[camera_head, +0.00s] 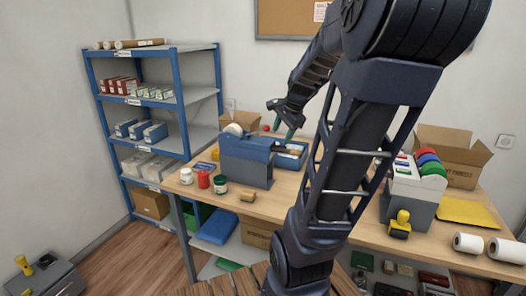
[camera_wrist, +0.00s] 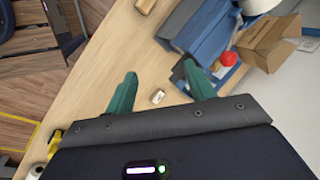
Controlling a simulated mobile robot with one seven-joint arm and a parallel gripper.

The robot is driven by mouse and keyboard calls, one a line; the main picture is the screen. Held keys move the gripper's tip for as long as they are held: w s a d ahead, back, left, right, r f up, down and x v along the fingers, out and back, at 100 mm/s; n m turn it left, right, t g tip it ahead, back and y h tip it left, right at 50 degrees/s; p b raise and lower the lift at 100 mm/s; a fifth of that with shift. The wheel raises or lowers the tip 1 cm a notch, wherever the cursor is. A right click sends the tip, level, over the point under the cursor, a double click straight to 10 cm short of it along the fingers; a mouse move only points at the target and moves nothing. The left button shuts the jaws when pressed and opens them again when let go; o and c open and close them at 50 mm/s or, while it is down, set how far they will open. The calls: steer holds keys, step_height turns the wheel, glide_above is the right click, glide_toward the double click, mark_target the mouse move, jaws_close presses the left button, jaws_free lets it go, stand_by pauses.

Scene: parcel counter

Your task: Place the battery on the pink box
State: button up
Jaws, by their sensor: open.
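My gripper (camera_head: 283,129) hangs over the back of the counter, above the blue tray (camera_head: 300,147). In the wrist view my gripper (camera_wrist: 160,70) has its two green fingers wide apart with nothing held between them. A small pale block (camera_wrist: 157,97) lies on the wooden counter below, in the gap between the fingers. I cannot tell whether it is the battery. My arm hides that part of the counter in the head view. I cannot make out a pink box in either view.
A blue-grey holder (camera_head: 246,160) stands in front of the tray. A grey organizer (camera_head: 408,195) and an open carton (camera_head: 455,158) stand right.

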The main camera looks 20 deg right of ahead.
steer(key=s+a+n+h, duration=0.1)
steer(key=s+a+n, duration=1.2)
steer(key=n, duration=0.2)
steer(key=shift+r+n, duration=0.3)
steer(key=shift+r, duration=0.15)
